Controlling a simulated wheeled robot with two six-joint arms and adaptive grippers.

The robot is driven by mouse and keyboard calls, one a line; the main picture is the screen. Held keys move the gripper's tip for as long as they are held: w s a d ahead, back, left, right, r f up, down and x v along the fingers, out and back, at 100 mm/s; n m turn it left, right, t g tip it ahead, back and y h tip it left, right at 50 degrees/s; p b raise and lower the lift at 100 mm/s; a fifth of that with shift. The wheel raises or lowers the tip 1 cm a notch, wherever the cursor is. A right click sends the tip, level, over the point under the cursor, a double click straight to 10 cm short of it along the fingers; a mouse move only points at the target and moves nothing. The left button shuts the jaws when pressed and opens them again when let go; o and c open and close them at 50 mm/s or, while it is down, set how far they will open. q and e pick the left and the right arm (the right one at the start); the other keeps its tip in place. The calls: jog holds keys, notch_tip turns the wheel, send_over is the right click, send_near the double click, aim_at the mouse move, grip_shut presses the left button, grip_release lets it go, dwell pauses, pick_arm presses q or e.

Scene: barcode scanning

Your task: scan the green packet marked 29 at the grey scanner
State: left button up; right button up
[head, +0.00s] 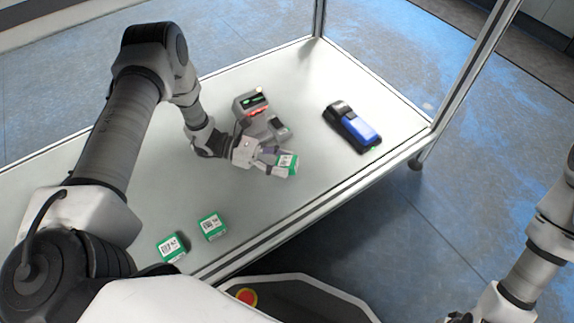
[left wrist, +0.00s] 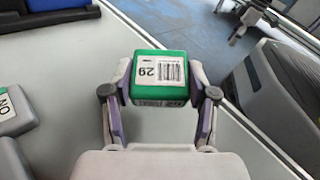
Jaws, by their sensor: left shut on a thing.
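The green packet marked 29 (left wrist: 160,77) is between the fingers of my left gripper (left wrist: 160,95), which is shut on it. Its white label with a barcode and the number 29 faces the left wrist camera. In the head view the packet (head: 287,164) is held above the table, just in front of the grey scanner (head: 252,104). The scanner has a small green-lit screen and a red glow below it. My left gripper (head: 277,162) reaches in from the left, apart from the scanner.
Two more green packets with white labels, one (head: 212,226) and another (head: 172,246), lie at the table's front left. A blue and black device (head: 353,127) lies right of the scanner. The white table (head: 310,75) has metal posts at its far and right corners.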

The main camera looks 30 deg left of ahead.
pick_arm(q)
jog(key=shift+w+a+f+b, duration=0.25)
jog(key=shift+a+f, duration=0.15)
jog(key=shift+f, duration=0.1)
jog(key=shift+w+a+f+b, duration=0.25)
jog(key=shift+a+f, duration=0.1)
jog(key=shift+f, duration=0.1)
jog(key=shift+s+d+r+p, duration=0.15)
jog(key=shift+r+p, duration=0.15)
jog(key=shift+r, duration=0.05)
jog(key=s+d+r+p, duration=0.6)
jog(key=d+r+p, duration=0.1)
jog(key=d+r, duration=0.2)
jog(key=shift+s+d+r, duration=0.2)
jog(key=shift+d, duration=0.7)
jog(key=shift+s, duration=0.1)
